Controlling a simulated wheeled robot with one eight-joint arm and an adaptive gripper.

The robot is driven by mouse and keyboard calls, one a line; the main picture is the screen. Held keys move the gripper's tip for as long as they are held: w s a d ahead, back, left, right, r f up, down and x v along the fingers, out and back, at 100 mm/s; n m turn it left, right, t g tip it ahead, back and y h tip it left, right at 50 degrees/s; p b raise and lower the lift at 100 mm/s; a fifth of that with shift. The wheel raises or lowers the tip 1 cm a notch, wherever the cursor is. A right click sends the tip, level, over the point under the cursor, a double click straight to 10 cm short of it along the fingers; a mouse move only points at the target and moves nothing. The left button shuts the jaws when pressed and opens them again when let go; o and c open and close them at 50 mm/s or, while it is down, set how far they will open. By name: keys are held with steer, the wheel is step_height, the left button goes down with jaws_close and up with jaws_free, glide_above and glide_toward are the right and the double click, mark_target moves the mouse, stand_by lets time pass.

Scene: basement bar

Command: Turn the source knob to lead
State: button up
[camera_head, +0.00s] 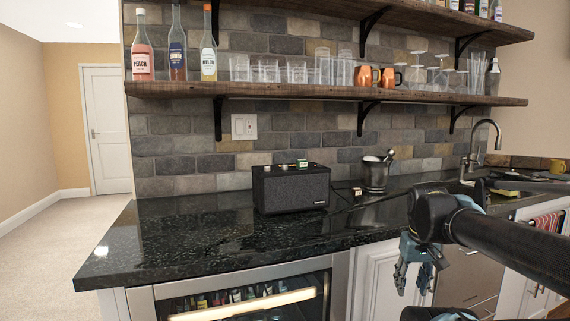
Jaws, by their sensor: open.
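A black box-shaped amplifier (290,190) stands on the dark stone counter, with a dark front grille and a small light logo at its lower right. Small pale and greenish pieces show on its top panel (302,163). They are too small to tell which is the source knob or where it points. My gripper (412,278) is blue-grey, hangs fingers down and is open. It appears in front of the counter's edge, to the right of the amplifier and lower in the picture, apart from it and empty.
Wooden shelves (330,93) with bottles, glasses and orange mugs hang above. A sink tap (483,140) is at the right. The counter left of the amplifier (190,228) is clear.

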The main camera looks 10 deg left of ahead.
steer(key=w+a+r+n, duration=0.1)
steer(key=w+a+r, duration=0.1)
steer(key=r, duration=0.4)
steer(key=w+a+r+n, duration=0.2)
steer(key=w+a+r, duration=0.1)
steer(key=w+r, duration=0.2)
steer(key=w+a+r+n, duration=0.1)
steer(key=w+a+r, duration=0.1)
steer(key=r, duration=0.5)
steer(key=shift+w+a+n, duration=0.25)
steer(key=shift+w+n, duration=0.05)
steer(key=shift+w, duration=0.4)
steer(key=w+a+r+n, duration=0.4)
steer(key=w+a+r, duration=0.2)
steer(key=a+r, duration=0.5)
step_height(320, 180, up, 16)
steer(key=n+g, duration=0.1)
steer(key=n, duration=0.6)
glide_above(285, 167)
steer(key=f, duration=1.1)
steer(key=w+f, duration=0.1)
steer(key=f, duration=0.4)
steer(key=shift+a+f, duration=0.1)
steer(key=shift+f, duration=0.25)
